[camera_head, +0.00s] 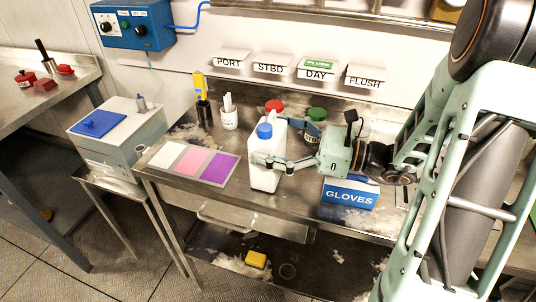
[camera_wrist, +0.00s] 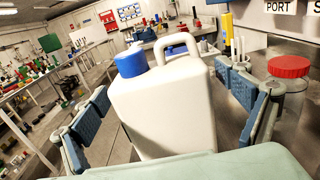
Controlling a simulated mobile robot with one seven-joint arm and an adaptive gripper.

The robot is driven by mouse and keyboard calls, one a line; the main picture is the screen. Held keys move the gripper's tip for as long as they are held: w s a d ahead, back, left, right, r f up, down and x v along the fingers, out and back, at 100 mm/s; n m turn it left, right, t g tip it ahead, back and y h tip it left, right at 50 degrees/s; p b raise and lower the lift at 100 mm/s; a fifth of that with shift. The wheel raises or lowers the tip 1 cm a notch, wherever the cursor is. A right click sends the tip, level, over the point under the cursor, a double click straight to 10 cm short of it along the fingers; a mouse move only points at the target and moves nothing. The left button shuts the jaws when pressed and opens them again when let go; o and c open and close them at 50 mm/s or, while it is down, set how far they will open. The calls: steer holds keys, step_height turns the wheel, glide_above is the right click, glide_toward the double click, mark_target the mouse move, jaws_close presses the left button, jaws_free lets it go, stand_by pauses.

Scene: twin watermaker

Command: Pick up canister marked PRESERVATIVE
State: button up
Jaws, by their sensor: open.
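A white canister (camera_head: 266,172) with a blue cap and a side handle stands upright on the steel bench in the head view. The canister (camera_wrist: 163,108) fills the middle of the wrist view. No PRESERVATIVE marking shows on the faces I can see. My gripper (camera_head: 266,152) reaches in from the right, low and level. Its two fingers are open, one on each side of the canister, as the wrist view also shows for my gripper (camera_wrist: 165,115). Gaps show between the finger pads and the canister there. Part of the canister is hidden behind a finger in the head view.
A blue GLOVES box (camera_head: 348,195) stands below my wrist. Jars with a red lid (camera_wrist: 289,66) and a green lid (camera_head: 316,114) stand close behind the canister. A colour card (camera_head: 198,162) lies left of it. Labelled plates line the back wall.

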steer(key=shift+w+a, duration=0.1)
steer(key=shift+a, duration=0.15)
steer(key=shift+r, duration=0.1)
steer(key=c, duration=2.2)
